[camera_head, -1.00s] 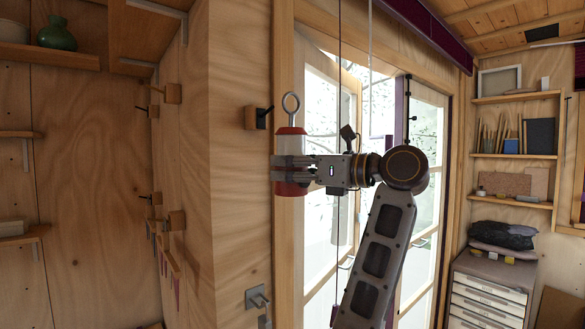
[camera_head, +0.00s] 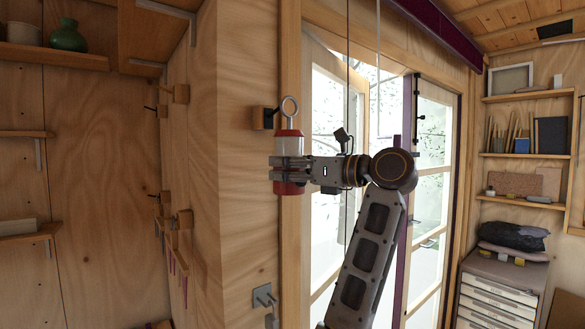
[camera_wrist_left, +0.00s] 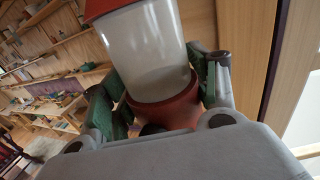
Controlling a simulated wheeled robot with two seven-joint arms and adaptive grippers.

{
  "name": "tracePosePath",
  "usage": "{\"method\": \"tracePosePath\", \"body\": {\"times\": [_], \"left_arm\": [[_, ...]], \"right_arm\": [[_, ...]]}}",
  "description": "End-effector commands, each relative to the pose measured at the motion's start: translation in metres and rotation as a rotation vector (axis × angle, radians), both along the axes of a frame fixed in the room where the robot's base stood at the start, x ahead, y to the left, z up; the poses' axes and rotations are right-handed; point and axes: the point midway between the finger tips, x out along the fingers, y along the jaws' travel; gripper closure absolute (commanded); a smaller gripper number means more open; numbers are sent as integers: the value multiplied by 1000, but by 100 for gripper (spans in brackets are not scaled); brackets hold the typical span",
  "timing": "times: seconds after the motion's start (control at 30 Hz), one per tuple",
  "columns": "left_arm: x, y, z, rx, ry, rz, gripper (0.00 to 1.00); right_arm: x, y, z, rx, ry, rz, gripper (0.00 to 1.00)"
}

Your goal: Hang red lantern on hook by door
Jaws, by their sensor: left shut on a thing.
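The red lantern (camera_head: 289,146) has a pale glass body, red cap and base, and a metal ring (camera_head: 290,106) on top. My left gripper (camera_head: 283,168) is shut on its lower body, holding it nearly upright in front of the door frame. In the left wrist view the lantern (camera_wrist_left: 147,50) sits between the two green-padded fingers (camera_wrist_left: 160,105). The hook by the door is a wooden block with a dark peg (camera_head: 266,117), just left of the ring. The ring's left edge is close to the peg tip; I cannot tell whether they touch. My right gripper is not in view.
Other wooden hooks (camera_head: 180,94) are on the wall at left. Shelves (camera_head: 522,155) and a drawer cabinet (camera_head: 497,295) stand at right.

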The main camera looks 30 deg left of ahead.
Motion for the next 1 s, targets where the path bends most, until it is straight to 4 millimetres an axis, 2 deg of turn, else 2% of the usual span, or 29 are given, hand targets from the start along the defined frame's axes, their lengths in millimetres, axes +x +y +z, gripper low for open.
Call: {"method": "tracePosePath", "body": {"times": [1.0], "left_arm": [[14,34,-2,1,0,1,72]], "right_arm": [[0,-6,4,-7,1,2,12]]}}
